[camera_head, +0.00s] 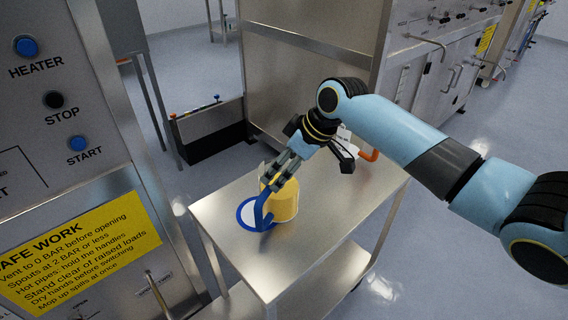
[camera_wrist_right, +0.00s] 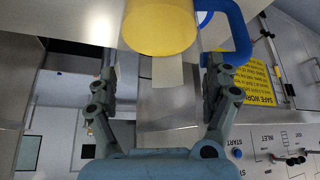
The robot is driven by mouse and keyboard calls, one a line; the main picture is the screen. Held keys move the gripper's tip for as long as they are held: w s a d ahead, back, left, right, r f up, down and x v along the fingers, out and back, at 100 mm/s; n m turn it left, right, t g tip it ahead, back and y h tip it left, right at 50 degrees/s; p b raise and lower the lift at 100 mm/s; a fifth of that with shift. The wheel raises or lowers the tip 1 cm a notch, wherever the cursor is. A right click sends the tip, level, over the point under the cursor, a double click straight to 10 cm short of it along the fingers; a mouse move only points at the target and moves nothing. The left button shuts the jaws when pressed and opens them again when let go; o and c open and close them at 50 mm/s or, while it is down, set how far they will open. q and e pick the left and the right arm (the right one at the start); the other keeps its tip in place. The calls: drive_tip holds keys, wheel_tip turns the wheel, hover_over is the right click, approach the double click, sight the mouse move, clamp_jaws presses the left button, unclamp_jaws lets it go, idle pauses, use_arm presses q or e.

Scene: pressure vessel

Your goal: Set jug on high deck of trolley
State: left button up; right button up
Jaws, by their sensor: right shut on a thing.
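The yellow jug (camera_head: 284,203) with its blue handle (camera_head: 262,214) is upright at the high deck of the steel trolley (camera_head: 310,250). I cannot tell whether its base touches the deck. A blue-and-white ring mark (camera_head: 241,213) shows on the deck, partly behind the handle. My right gripper (camera_head: 277,177) reaches down from the upper right and is shut on the jug. My left gripper is out of view.
An orange-handled item (camera_head: 369,155) lies at the deck's far side, partly behind my right arm. A lower shelf (camera_head: 335,275) sits beneath the deck. A steel control panel with a yellow sign (camera_head: 75,250) stands close at left. Steel cabinets (camera_head: 300,80) stand behind.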

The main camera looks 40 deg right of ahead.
drive_tip(key=o, duration=1.5)
drive_tip(key=v, duration=1.2)
